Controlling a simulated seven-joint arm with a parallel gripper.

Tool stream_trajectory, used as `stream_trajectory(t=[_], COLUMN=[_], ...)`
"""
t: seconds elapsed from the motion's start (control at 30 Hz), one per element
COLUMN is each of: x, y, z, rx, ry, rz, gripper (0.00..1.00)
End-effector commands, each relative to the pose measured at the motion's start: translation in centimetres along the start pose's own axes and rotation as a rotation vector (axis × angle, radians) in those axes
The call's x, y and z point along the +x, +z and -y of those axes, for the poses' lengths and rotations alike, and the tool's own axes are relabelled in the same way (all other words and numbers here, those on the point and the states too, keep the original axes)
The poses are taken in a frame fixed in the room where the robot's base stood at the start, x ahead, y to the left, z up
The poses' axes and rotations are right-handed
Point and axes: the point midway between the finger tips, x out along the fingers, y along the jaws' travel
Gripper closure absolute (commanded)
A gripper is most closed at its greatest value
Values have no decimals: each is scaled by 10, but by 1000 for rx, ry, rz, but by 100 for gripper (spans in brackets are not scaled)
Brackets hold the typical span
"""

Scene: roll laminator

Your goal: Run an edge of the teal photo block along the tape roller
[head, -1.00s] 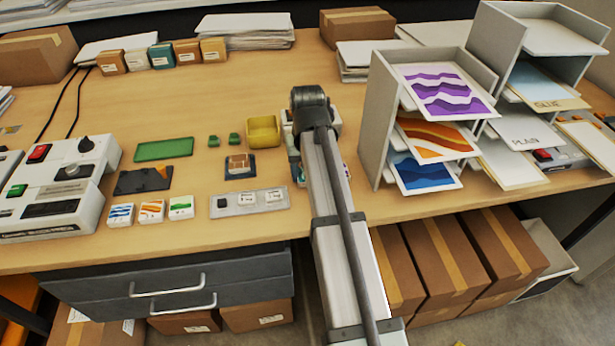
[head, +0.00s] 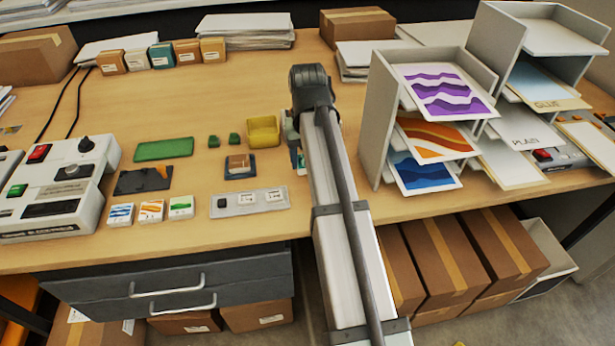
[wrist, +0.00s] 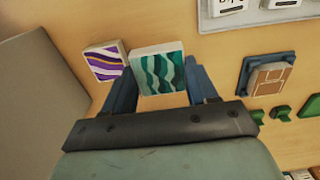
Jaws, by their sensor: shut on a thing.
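The teal photo block (wrist: 158,66), white with dark and light teal waves, is between the two blue fingers of my gripper (wrist: 160,78) in the wrist view. The fingers are shut on it. A photo block with purple and yellow waves (wrist: 106,63) lies just left of it on the table. In the head view my arm hides most of the gripper and the teal block. A dark base with an orange part (head: 145,180) lies left of centre; I cannot tell for certain that it is the tape roller.
A blue holder with a brown block (head: 240,166), a grey plate with white pieces (head: 232,208), a yellow bin (head: 263,130) and a green mat (head: 164,149) lie left of my arm. A grey shelf unit (head: 377,120) stands close on the right. A white machine (head: 62,190) is far left.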

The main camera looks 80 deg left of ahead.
Motion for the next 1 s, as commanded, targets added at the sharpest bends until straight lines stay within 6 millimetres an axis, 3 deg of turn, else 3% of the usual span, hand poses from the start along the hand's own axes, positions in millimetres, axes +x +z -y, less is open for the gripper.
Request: stream_trajectory(t=[0.23,0.5,0.6,1.0], x=[-2,-9,-10,7], y=[-16,-75,-88,-94], z=[-1,-3,-4,-4], rx=[0,0,0,0], ry=[0,0,0,0], rz=[0,0,0,1], gripper=[71,71,71,71])
